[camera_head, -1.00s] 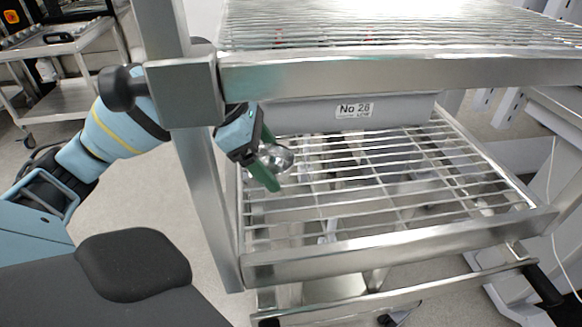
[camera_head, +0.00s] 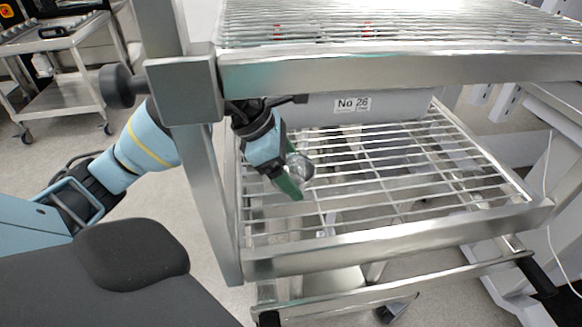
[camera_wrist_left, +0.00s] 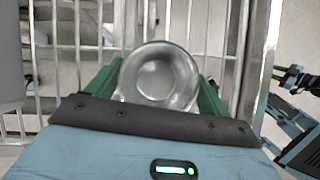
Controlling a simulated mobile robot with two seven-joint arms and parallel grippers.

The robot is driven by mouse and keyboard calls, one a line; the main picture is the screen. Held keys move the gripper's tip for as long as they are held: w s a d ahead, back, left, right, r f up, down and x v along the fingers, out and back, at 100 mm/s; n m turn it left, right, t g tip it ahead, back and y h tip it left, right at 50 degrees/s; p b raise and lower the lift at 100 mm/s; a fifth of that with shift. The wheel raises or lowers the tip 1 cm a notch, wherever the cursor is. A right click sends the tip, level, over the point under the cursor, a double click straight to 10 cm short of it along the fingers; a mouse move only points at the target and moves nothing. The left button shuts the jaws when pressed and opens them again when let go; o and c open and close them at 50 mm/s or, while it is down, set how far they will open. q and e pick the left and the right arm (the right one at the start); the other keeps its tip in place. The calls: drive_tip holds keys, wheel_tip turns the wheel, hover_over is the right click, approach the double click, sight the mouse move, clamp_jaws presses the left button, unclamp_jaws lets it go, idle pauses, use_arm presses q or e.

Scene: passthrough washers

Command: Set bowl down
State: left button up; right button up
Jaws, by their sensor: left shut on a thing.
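A small shiny metal bowl (camera_head: 299,167) is held between the green fingers of my left gripper (camera_head: 293,178). It is over the left part of the wire shelf (camera_head: 400,190), inside the steel rack. In the left wrist view the bowl (camera_wrist_left: 160,76) lies between the two green fingers of the left gripper (camera_wrist_left: 157,85), its round opening facing the camera, with shelf bars behind it. I cannot tell whether the bowl touches the bars.
A grey bin (camera_head: 385,106) labelled "No 26" stands at the back of the shelf. A steel upper shelf (camera_head: 400,70) is above, and a rack post (camera_head: 207,195) stands close to my left arm. The wire shelf's middle and right are bare.

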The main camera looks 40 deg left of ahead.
use_arm(q)
drive_tip(key=shift+f, duration=0.15)
drive_tip(key=o, duration=1)
drive_tip(key=shift+c, duration=0.2)
drive_tip(key=shift+v, duration=3.9)
drive_tip(key=shift+w+d, duration=0.1)
